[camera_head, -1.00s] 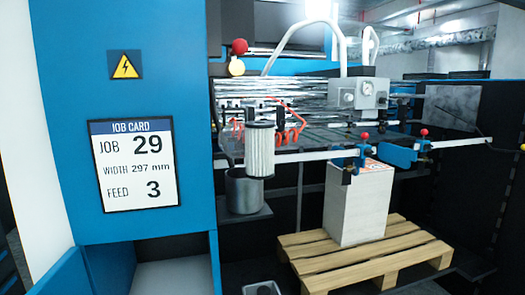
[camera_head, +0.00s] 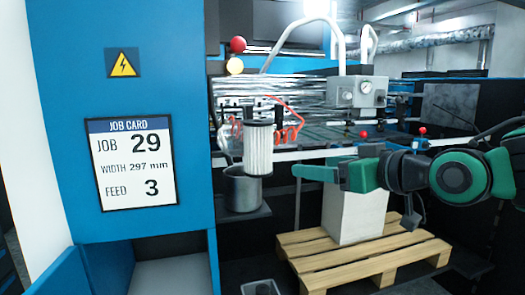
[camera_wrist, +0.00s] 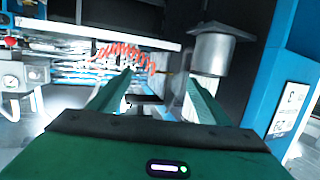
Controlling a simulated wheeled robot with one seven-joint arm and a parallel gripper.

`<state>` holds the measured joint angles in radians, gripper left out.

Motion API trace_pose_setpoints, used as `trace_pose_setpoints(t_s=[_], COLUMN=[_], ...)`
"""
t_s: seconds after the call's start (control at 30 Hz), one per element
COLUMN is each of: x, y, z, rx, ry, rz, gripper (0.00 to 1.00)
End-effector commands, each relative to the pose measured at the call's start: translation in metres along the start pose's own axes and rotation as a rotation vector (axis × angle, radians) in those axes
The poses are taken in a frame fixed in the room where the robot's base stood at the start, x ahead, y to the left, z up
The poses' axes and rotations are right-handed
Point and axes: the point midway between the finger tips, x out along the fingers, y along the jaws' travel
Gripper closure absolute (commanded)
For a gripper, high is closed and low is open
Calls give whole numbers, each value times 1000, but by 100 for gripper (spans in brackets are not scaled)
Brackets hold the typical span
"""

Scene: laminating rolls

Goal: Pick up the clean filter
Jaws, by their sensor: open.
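A white pleated filter (camera_head: 258,150) with a dark top cap stands upright in front of the machine, just right of a grey pot. My green gripper (camera_head: 303,172) is open and empty to the right of the filter, its fingers pointing left, apart from it in the picture. In the wrist view, my gripper (camera_wrist: 160,80) shows two spread fingers. A pale piece of what seems to be the filter (camera_wrist: 207,84) shows beside the grey pot, partly hidden behind the right finger.
The grey pot (camera_head: 238,190) sits on a dark shelf. Red coiled hose (camera_head: 290,128) is behind the filter. A white block (camera_head: 350,215) stands on a wooden pallet (camera_head: 375,265) below my arm. A blue cabinet with a job card (camera_head: 138,165) blocks the left.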

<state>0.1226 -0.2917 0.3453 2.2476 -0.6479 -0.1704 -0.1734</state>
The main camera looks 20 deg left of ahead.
Motion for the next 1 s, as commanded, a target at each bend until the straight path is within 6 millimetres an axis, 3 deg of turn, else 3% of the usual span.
trace_pose_setpoints(t_s=[0.03, 0.1, 0.23, 0.6, 0.87, 1.0], x=[7, 12, 15, 58, 75, 93], y=[-22, -47, -73, -86, -91, -99], z=[-18, -40, -63, -77, -80, -83], rx=[-9, -15, -18, -16, -16, -14], ry=[58, 127, 202, 219, 218, 218], rz=[-52, -109, -168, -180, -179, -181], gripper=[29, 29, 29, 29, 29, 29])
